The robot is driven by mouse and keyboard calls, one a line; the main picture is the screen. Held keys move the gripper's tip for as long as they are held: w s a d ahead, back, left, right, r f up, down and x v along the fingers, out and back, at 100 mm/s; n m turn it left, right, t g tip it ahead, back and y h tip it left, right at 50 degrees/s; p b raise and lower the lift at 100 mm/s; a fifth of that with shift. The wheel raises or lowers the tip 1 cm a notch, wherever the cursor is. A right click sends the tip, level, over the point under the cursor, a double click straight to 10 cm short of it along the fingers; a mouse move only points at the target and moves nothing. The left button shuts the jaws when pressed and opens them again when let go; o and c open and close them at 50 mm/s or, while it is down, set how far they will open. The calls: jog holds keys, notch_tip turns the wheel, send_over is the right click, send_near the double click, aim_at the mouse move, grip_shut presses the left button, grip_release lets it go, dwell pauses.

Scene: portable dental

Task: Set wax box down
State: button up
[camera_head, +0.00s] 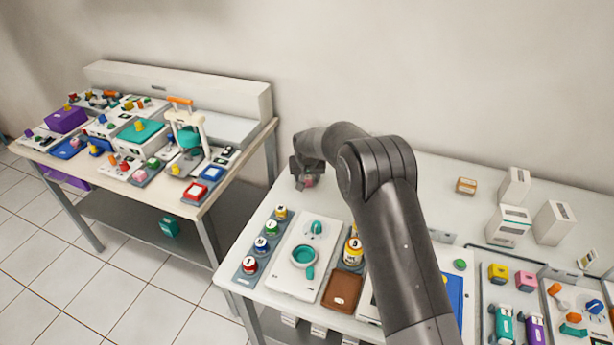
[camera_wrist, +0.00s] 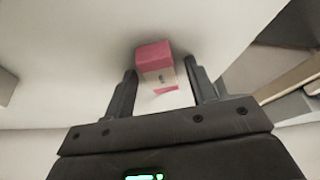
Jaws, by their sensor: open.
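The wax box is a small pink box with a pale label (camera_wrist: 155,60). In the wrist view it sits on the white table top between my two fingers, with a gap showing on each side. My gripper (camera_wrist: 161,76) is open around it. In the head view the wax box (camera_head: 309,182) shows as a small pink patch under my gripper (camera_head: 303,178), at the back left of the right-hand table (camera_head: 345,196). My gripper and arm hide part of it there.
Several coloured jars (camera_head: 261,243) and a white tray with a teal cup (camera_head: 304,256) stand nearer the front. White boxes (camera_head: 509,226) stand at the right. A crowded second table (camera_head: 150,195) is at the left. The table around the wax box is clear.

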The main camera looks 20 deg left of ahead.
jog(key=v, duration=1.2)
jog(key=shift+r, duration=0.15)
